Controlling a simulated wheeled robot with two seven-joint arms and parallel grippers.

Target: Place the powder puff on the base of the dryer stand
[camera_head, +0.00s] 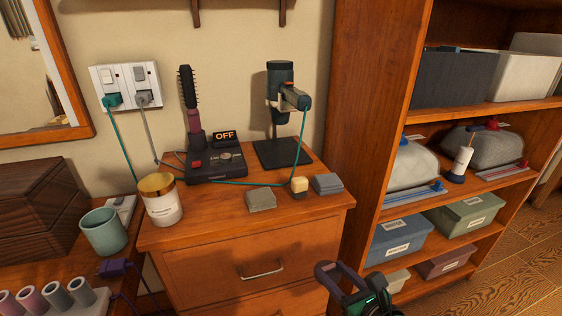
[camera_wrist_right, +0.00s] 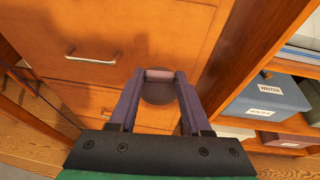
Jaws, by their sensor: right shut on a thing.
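My right gripper (camera_head: 326,270) is low in front of the dresser, below its top edge. In the right wrist view, its purple fingers (camera_wrist_right: 158,76) are closed on the powder puff (camera_wrist_right: 158,93), which appears as a dark round disc with a pinkish band between the fingertips. The puff is not clear in the head view. The dryer stand (camera_head: 281,132) stands at the back right of the dresser top, with a dark dryer held in it. Its flat black base (camera_head: 297,156) looks bare. My left gripper is out of view.
A teal cord (camera_head: 250,184) crosses the top. A hot brush dock (camera_head: 215,165) and gold-lidded jar (camera_head: 160,203) stand left. Shelves (camera_head: 385,150) rise on the right.

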